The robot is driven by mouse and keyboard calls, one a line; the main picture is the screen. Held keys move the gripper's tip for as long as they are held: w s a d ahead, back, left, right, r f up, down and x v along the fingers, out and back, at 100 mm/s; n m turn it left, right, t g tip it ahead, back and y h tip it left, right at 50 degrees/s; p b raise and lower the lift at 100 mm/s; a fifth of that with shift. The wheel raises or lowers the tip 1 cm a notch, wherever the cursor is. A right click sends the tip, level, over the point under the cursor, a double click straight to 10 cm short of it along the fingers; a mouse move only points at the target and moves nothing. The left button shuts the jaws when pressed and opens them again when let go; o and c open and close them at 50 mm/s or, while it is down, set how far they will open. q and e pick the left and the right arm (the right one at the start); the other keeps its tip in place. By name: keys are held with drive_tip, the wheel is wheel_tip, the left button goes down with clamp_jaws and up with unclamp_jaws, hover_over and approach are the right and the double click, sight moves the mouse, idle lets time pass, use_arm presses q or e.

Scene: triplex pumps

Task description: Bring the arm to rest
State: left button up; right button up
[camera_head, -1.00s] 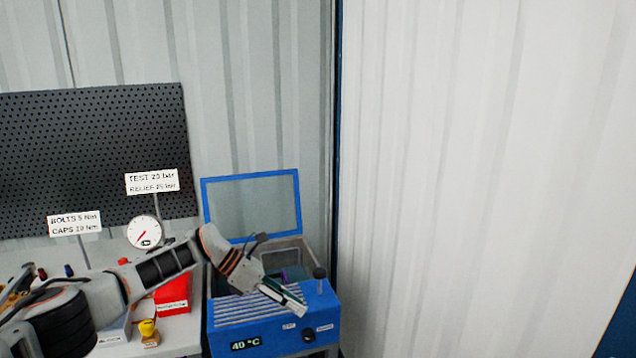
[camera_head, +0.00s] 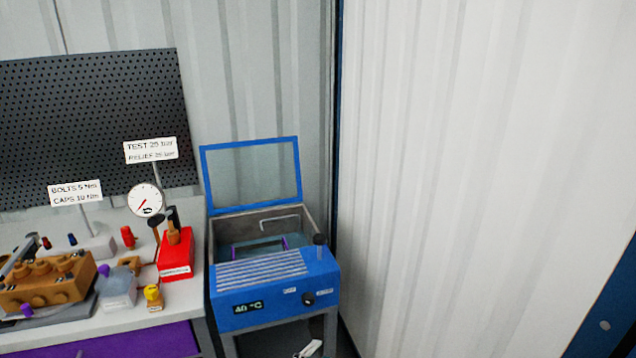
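A small pale grey piece with a dark end (camera_head: 309,348) shows at the bottom edge, in front of the blue bath's stand. It looks like a fingertip of my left gripper, but too little shows to be sure or to tell open from shut. The rest of my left arm is out of view. My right gripper is out of view.
A blue heated bath (camera_head: 275,290) reading 40 °C stands with its glass-paned lid (camera_head: 252,176) raised. Left of it, a grey workbench (camera_head: 185,315) holds a brown pump block (camera_head: 50,280), a red box (camera_head: 176,258), a yellow-capped bottle (camera_head: 153,297) and a gauge (camera_head: 146,200).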

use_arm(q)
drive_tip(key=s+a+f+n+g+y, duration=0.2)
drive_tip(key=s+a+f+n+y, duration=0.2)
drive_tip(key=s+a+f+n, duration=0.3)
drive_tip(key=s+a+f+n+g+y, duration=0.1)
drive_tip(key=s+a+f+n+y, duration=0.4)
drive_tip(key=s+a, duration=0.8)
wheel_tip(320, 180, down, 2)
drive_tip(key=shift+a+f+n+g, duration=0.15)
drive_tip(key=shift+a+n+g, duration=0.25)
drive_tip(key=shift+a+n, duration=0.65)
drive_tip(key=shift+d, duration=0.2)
